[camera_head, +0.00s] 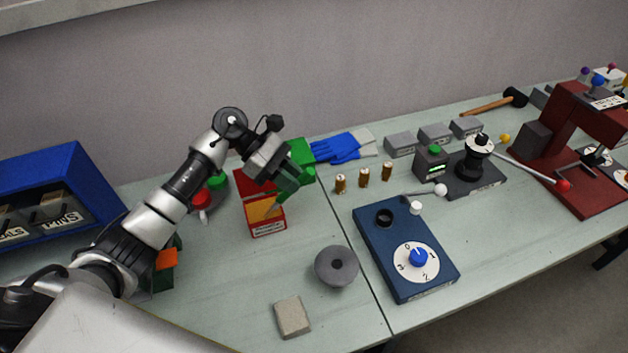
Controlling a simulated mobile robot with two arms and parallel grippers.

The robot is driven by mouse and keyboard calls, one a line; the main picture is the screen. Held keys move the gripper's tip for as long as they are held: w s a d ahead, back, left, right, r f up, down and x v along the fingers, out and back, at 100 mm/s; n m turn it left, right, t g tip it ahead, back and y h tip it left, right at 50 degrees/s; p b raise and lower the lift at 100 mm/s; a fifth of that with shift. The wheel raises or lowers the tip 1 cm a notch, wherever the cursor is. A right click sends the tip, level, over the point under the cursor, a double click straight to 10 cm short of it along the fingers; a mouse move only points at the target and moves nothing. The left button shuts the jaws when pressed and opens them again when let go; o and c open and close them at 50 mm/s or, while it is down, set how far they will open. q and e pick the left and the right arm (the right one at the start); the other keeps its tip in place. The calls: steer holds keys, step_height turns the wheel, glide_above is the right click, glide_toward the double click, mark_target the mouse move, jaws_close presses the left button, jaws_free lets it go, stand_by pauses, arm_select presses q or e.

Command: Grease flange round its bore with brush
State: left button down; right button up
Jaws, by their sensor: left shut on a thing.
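The flange (337,266) is a grey round disc with a dark bore in its middle. It lies on the bench to the right of and nearer than the red tin. My left gripper (291,181) is shut on the green brush (284,201), above and behind the flange and apart from it. The brush slants down to the left, its lower end at the open red tin (267,229) with an orange inside. I cannot tell whether the brush touches the orange contents. My right gripper is not in view.
A tan block (292,317) lies in front of the flange. A blue box with a dial (405,250) stands to its right. Several brass pieces (364,177) stand behind. A blue bin (62,190) is at the left. The bench around the flange is clear.

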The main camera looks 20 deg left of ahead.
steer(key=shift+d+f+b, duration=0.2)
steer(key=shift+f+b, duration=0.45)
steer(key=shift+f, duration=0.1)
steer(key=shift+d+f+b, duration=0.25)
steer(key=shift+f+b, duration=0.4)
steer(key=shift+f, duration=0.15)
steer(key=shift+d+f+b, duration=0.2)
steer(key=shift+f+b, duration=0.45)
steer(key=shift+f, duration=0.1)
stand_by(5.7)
